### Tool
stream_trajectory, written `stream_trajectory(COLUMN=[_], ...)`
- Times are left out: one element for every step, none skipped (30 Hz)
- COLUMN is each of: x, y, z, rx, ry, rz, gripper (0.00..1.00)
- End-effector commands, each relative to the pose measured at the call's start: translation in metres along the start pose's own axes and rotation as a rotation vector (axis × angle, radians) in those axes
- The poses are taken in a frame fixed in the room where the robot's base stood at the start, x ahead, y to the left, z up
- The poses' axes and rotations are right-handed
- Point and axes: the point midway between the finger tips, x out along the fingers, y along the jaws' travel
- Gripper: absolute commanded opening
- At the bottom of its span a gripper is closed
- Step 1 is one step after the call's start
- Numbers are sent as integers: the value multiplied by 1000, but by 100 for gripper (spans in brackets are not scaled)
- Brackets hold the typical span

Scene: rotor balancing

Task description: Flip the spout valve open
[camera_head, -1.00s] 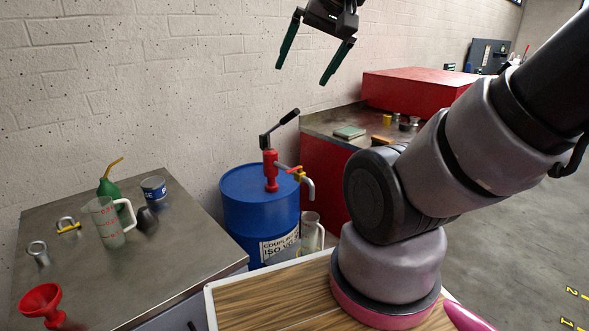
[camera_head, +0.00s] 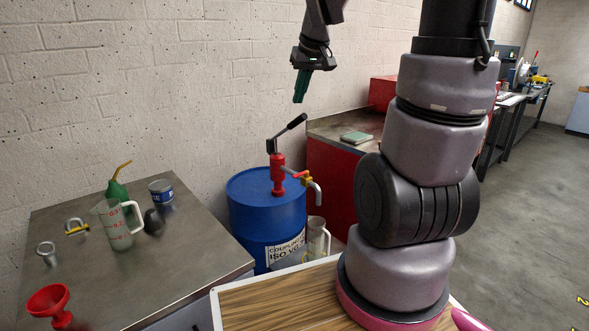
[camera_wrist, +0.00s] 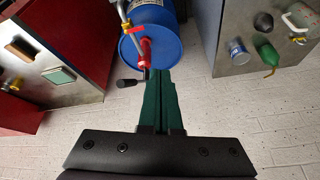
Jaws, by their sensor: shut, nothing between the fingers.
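A blue drum (camera_head: 262,215) stands on the floor between the benches, with a red hand pump (camera_head: 277,172) upright on top. The pump's black-gripped lever (camera_head: 290,128) slants up to the right. A grey spout (camera_head: 316,192) bends down on the right, with a small yellow-and-red valve (camera_head: 305,180) at its root. A clear jug (camera_head: 316,238) stands beside the drum under the spout. My gripper (camera_head: 300,100) is shut and empty, above the lever and apart from it. In the wrist view the fingers (camera_wrist: 160,80) are together, pointing toward the drum (camera_wrist: 155,30) and pump (camera_wrist: 143,50).
The left metal bench (camera_head: 180,255) holds a mug-like clear jug (camera_head: 117,225), a green oil can (camera_head: 117,190), a blue tin (camera_head: 161,193) and a red funnel (camera_head: 50,303). A red cabinet bench (camera_head: 332,175) stands right of the drum. The wall is behind.

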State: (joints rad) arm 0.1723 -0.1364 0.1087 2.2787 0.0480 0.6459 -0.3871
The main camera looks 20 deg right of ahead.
Motion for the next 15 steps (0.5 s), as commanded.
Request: stream_trajectory(x=[19, 29, 42, 52, 62, 76, 86, 97, 112, 122, 133, 147, 157, 166, 178], y=[6, 9, 14, 17, 20, 25, 28, 31, 36, 39, 42, 47, 50, 52, 56], z=[-6, -10, -14, -17, -19, -22, -24, -26, -28, -29, -30, -31, -31, -31, -31], rx=[-24, -41, -64, -80, -97, -119, -134, -151, -170, -185, -201, -219, -232, -245, -261], ry=[-20, -27, -38, -44, -52, -60, -67, -74, -82, -88, -94, -100, -105, -110, -113], rz=[0, 1, 0, 0, -2, -4, -7, -10, -14, -17, -21, -26, -30, -34, -38], gripper=[0, 0, 0, 0, 0, 0, 0, 0, 0, 0, 0, 0, 0, 0, 0])
